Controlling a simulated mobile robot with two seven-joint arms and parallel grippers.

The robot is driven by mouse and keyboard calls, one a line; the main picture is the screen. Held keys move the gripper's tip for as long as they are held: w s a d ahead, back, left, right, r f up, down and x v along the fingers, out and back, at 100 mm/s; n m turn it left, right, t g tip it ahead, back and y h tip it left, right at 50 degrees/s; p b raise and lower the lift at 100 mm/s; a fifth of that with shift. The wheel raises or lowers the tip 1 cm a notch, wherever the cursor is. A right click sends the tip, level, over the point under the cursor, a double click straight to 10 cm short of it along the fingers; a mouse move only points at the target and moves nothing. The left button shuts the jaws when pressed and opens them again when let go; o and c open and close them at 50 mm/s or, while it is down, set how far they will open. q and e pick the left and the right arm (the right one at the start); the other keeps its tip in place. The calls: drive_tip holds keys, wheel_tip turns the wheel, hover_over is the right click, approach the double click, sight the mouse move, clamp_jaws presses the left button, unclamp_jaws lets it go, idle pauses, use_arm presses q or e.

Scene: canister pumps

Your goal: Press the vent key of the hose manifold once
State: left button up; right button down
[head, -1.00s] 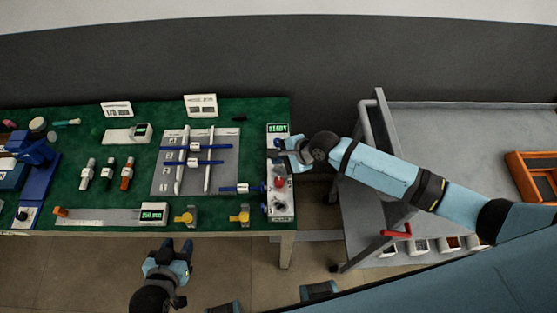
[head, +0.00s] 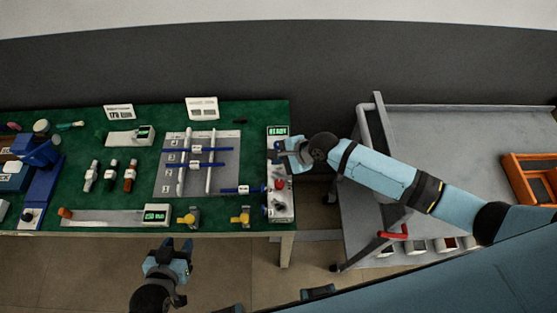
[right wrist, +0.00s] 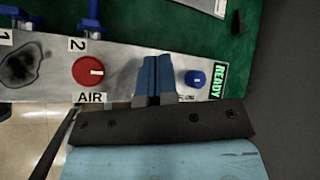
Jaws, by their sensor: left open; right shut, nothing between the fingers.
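The hose manifold (head: 284,210) is a grey panel at the right end of the green table. Its display (head: 278,131) reads READY in green, also in the right wrist view (right wrist: 219,82). There a blue round control (right wrist: 196,79) with a pale mark sits beside the display, and a red knob (right wrist: 88,71) sits above the label AIR. No vent label is readable. My right gripper (right wrist: 156,65) is shut and empty over the panel between these two; contact cannot be told. My left gripper (head: 181,243) is open and empty in front of the table.
Blue hose fittings (head: 243,190) join the manifold's left side. A grey board (head: 172,185) with white rods, yellow valves (head: 240,217) and several small canisters (head: 111,176) lie to the left. A grey cart (head: 440,140) with an orange tray (head: 522,160) stands right, under my right arm.

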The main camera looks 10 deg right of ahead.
sight(279, 167)
drive_tip(key=shift+r, duration=0.2)
wheel_tip(279, 167, up, 5)
drive_tip(key=p, duration=0.5)
drive_tip(key=shift+f, duration=0.15)
idle(0.5)
drive_tip(key=shift+s, duration=0.1)
idle(0.3)
